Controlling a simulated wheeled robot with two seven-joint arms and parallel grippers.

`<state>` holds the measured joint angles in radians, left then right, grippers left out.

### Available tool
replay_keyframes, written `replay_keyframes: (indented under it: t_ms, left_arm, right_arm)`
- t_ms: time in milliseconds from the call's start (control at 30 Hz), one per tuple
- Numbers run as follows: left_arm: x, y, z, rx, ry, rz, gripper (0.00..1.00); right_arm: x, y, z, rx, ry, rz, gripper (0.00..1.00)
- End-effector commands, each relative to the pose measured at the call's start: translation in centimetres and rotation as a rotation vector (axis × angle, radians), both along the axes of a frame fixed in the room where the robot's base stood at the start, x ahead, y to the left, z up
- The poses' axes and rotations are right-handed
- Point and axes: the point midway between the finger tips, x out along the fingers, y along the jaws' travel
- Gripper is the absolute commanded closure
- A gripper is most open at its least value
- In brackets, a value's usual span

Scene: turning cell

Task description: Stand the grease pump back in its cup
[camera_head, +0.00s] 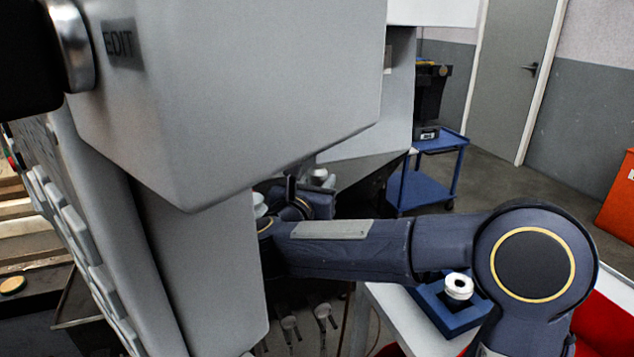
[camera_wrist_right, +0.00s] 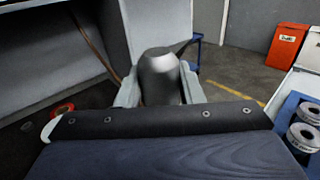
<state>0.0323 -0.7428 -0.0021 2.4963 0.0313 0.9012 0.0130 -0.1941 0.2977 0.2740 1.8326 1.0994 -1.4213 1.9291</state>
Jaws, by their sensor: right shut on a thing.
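The grease pump (camera_wrist_right: 160,72) is a grey metal body with a rounded top and a thin dark spout pointing up to the right. It sits between the two pale fingers of my right gripper (camera_wrist_right: 160,93), which is shut on it. Its lower part is hidden by the gripper body. In the head view my right gripper (camera_head: 291,192) is partly hidden behind the grey machine panel. A small pale metallic piece (camera_head: 319,177) shows just beyond it; I cannot tell whether this is the pump. I cannot make out the cup in either view. My left gripper is not in view.
The grey panel marked EDIT (camera_head: 225,85) fills the left and centre, close to my right arm. A white table (camera_head: 390,315) holds a blue tray (camera_head: 430,303) with a pale ring part (camera_head: 459,287). A blue cart (camera_head: 425,190) stands behind, with free floor to its right.

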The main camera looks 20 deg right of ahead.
Motion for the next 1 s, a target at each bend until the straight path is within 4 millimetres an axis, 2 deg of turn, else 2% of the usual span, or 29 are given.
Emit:
replay_keyframes:
  t_ms: [67,100,233,500,600,633,767,1000]
  left_arm:
    - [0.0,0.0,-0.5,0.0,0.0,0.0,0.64]
    - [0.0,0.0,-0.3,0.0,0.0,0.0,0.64]
    - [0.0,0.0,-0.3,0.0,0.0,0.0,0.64]
    - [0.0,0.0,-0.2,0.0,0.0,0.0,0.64]
    - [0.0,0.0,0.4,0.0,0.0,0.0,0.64]
    - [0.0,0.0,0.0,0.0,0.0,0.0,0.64]
    - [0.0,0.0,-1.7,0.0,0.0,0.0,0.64]
    - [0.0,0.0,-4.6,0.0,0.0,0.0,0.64]
  right_arm:
    - [0.0,0.0,-0.2,0.0,-0.003,0.0,0.94]
    - [0.0,0.0,-0.2,0.001,-0.001,0.0,0.62]
    - [0.0,0.0,-0.1,0.0,0.0,0.001,0.45]
    - [0.0,0.0,-0.1,0.0,0.0,0.001,0.44]
    - [0.0,0.0,0.3,0.0,0.001,0.001,0.44]
    - [-0.2,0.2,0.0,0.0,0.0,0.002,0.44]
    - [-1.7,1.8,-0.4,0.001,-0.002,0.006,0.44]
    - [-5.5,5.5,-0.4,0.002,-0.004,0.006,0.44]
